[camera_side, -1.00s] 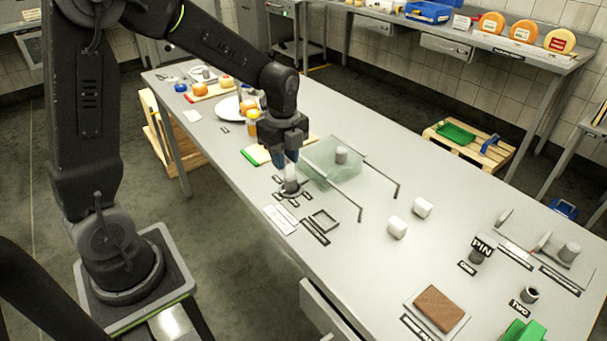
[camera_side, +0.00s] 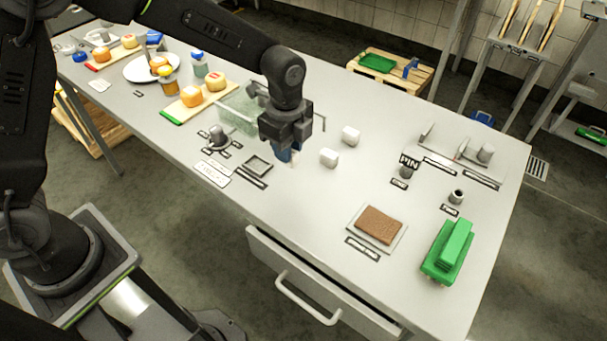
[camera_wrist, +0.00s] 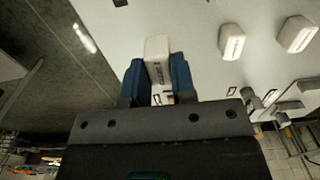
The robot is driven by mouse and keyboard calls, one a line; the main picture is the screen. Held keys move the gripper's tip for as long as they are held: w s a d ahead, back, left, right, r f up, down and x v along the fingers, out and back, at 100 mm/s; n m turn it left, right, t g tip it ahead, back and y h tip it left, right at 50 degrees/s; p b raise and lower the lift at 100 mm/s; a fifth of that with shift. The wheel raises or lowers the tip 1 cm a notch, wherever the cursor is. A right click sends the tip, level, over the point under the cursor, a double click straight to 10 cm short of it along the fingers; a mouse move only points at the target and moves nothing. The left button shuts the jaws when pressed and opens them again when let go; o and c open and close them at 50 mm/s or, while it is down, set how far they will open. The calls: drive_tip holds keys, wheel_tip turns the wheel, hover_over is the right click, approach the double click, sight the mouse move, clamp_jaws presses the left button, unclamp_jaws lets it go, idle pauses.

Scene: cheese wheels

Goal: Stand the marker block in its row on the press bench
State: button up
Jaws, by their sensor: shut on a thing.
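My gripper (camera_side: 288,158) is shut on a white marker block (camera_wrist: 157,47), which stands out between the two blue fingers in the wrist view. Dark lettering shows on its face, too small to read. In the side view the block is mostly hidden by my gripper, which is above the press bench (camera_side: 300,205), right of the square dark frame. Two other white blocks, one nearer (camera_side: 329,157) and one farther (camera_side: 350,136), stand on the bench just right of my gripper. They also show in the wrist view, one nearer my gripper (camera_wrist: 231,42) and one at the right (camera_wrist: 296,35).
A square dark frame (camera_side: 258,166) and a small round-based fixture (camera_side: 218,138) are on the left. A clear bin (camera_side: 238,108) stands behind my gripper. The front middle is clear.

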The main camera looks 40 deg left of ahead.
drive_tip(key=d+f, duration=0.1)
drive_tip(key=d, duration=0.1)
drive_tip(key=d+f, duration=0.1)
drive_tip(key=shift+w+d+f, duration=0.2)
drive_tip(key=shift+d, duration=0.15)
drive_tip(key=shift+f, duration=1.9)
drive_tip(key=shift+f, duration=0.1)
drive_tip(key=o, duration=0.9)
wheel_tip(320, 180, up, 12)
drive_tip(key=shift+r, duration=0.2)
